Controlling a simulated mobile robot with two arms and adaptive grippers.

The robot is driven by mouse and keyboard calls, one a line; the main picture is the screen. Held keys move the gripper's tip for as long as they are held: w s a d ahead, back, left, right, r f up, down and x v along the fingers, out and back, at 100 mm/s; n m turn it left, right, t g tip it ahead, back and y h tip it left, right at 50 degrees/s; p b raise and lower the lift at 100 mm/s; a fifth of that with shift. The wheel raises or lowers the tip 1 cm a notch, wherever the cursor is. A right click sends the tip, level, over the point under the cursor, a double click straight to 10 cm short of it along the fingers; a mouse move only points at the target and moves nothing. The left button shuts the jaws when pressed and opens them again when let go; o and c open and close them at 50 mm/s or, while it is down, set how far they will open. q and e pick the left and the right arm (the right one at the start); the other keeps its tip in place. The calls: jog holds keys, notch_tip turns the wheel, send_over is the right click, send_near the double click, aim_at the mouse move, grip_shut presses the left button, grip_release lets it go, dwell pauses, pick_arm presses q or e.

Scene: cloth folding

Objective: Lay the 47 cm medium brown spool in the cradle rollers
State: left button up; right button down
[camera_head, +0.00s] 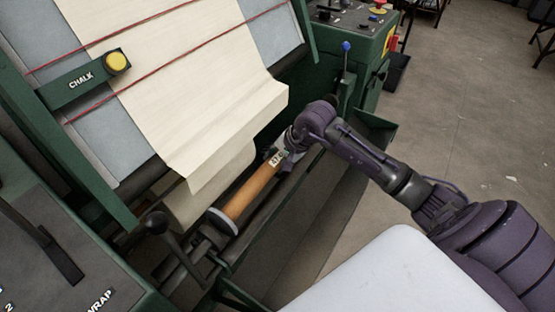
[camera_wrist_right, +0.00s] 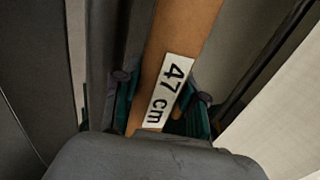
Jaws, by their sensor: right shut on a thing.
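The medium brown spool (camera_head: 250,190) is a long tube with a white "47 cm" label, lying slantwise along the dark cradle rollers (camera_head: 262,214) of the green machine. Its near end, with a pale ring, is by the roller bracket. I cannot tell whether the whole spool touches the rollers. My right gripper (camera_head: 287,153) is shut on its far end, beside the label. In the right wrist view the spool (camera_wrist_right: 182,35) runs between the teal fingers of this gripper (camera_wrist_right: 158,108), which hides its end. My left gripper is out of view.
Cream cloth (camera_head: 195,90) hangs down the machine's sloped table, close above the spool. A green tray (camera_head: 310,215) runs along the front of the rollers. A control box (camera_head: 350,30) is at the back.

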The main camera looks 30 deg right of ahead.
jog(key=shift+f+b, duration=0.6)
dwell(0.7)
jog(key=c, duration=0.6)
grip_release()
jog(key=shift+o, duration=0.2)
jog(key=v, duration=1.2)
jog(key=shift+r, duration=0.1)
